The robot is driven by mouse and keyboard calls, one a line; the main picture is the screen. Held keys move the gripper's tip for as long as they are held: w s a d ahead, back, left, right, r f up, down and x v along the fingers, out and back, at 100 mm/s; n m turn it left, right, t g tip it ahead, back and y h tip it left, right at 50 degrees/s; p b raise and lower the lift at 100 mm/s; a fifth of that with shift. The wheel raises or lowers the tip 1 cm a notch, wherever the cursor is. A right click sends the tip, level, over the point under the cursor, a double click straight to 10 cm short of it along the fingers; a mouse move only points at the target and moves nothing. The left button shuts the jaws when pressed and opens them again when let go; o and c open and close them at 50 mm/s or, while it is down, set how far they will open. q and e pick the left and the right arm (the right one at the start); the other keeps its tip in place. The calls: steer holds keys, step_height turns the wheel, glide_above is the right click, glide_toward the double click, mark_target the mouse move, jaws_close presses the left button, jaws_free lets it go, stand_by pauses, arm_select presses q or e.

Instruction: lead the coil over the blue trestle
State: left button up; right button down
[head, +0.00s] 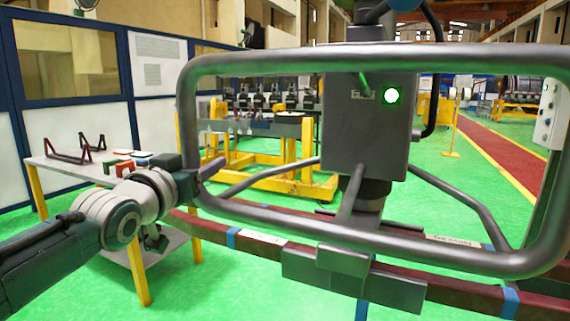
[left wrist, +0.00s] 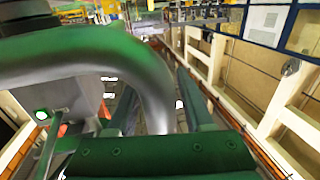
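The coil (head: 270,242) shows as long dark red bars with blue bands and white labels, low in the head view. Grey jaws (head: 345,275) beneath a grey lifting unit (head: 352,135) with a lit green button sit around its front bar. A large grey tubular handle frame (head: 400,60) rings the unit. My left gripper (head: 203,170) is at the frame's left side. My right gripper is not in view. I cannot make out a blue trestle.
A yellow stand (head: 270,180) with machinery is behind the frame. Green floor is open at the right, beside a red walkway (head: 500,155).

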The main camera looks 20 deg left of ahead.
arm_select(q)
steer(key=shift+o, duration=1.4)
steer(key=shift+f, duration=0.1)
steer(key=s+d+f+m+g+h+p, duration=0.1)
steer(key=s+d+f+g+p, duration=0.3)
steer(key=s, duration=0.8)
steer(key=s+d+f+m+g+h, duration=0.15)
steer(key=s+d+g, duration=0.35)
steer(key=s, duration=0.7)
steer(key=s+d+f+m+g+p, duration=0.1)
steer(key=s+d+f+g+p, duration=0.3)
steer(key=s, duration=0.8)
step_height(320, 180, up, 38)
steer(key=s+d+g+p, duration=0.1)
steer(key=p, duration=3.4)
steer(key=shift+s+r+p, duration=0.25)
steer(key=shift+p, duration=0.15)
